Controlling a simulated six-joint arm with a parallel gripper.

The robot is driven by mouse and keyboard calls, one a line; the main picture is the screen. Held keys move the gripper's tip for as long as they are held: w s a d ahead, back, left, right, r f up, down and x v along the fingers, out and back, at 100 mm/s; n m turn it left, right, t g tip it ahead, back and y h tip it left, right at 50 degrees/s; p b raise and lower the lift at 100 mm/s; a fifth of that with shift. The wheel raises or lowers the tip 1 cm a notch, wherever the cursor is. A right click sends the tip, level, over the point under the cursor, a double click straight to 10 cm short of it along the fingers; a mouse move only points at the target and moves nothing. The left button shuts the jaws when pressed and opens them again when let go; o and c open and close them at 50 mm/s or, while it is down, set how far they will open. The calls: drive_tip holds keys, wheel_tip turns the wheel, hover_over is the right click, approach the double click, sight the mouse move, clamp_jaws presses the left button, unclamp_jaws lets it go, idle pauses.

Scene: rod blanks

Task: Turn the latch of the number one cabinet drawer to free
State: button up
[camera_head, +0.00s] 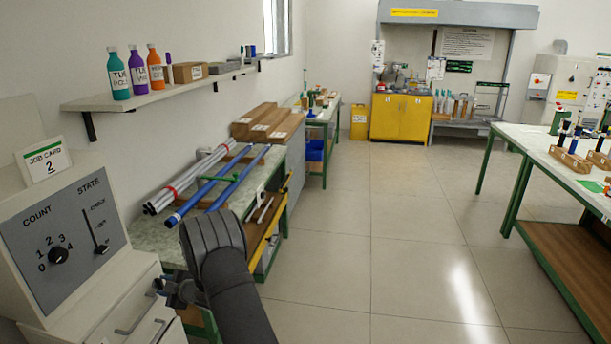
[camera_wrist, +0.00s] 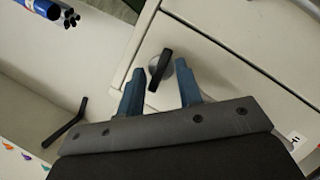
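The latch (camera_wrist: 160,70) is a black lever on a round grey base. It is set on a pale drawer front (camera_wrist: 215,75) in the wrist view. My gripper (camera_wrist: 160,67) is open, with its two blue-grey fingers on either side of the latch. A gap shows between each finger and the lever; I cannot tell how far the tips are from the drawer front. A small tag that seems to bear a 1 (camera_wrist: 295,140) is at the right. In the head view my gripper (camera_head: 163,287) is beside the cabinet (camera_head: 45,310); the latch is not distinguishable there.
A panel (camera_head: 62,245) with COUNT and STATE controls tops the cabinet, with a job card (camera_head: 44,160) above. Handles (camera_head: 130,325) show on the fronts below. A bench (camera_head: 150,238) with blue and grey rods stands just behind my arm. The floor (camera_head: 340,250) at right is clear.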

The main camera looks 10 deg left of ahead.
drive_tip(key=d+m+g+y, duration=0.4)
drive_tip(key=d+m, duration=0.1)
drive_tip(key=d, duration=1.1)
drive_tip(key=a, duration=1.6)
drive_tip(key=shift+w+a+r, duration=0.2)
drive_tip(key=shift+a+r, duration=0.1)
drive_tip(key=shift+r, duration=0.1)
